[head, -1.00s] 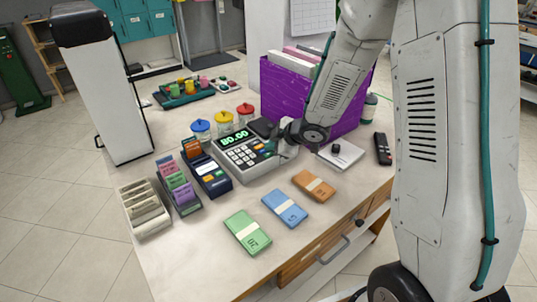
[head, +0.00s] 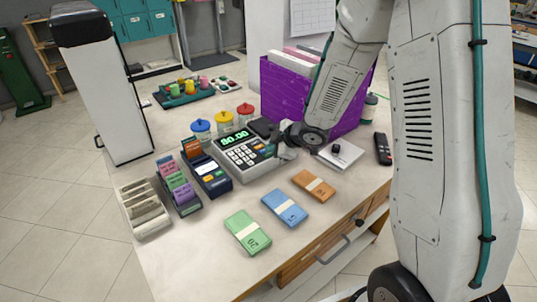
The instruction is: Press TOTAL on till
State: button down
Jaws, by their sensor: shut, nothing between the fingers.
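The till (head: 243,157) stands near the middle of the counter, a pale grey box with a green lit display (head: 233,142) that seems to read 80.00. Its keypad (head: 245,155) has light keys, with coloured keys toward the right side. The key labels are too small to read, so I cannot tell which one is TOTAL. My gripper (head: 284,153) is shut and empty, at the right edge of the till beside the keypad. I cannot tell whether it touches the till.
A card terminal (head: 208,175) and card racks stand left of the till. Lidded jars (head: 225,122) are behind it, and a purple file box (head: 281,90) is behind my arm. Banknote bundles (head: 284,207) lie in front. A white pad (head: 342,154) and a black remote (head: 382,148) lie right.

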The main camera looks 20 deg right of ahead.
jog(key=shift+f, duration=0.35)
dwell(0.6)
jog(key=shift+r, duration=3.3)
jog(key=shift+d, duration=0.1)
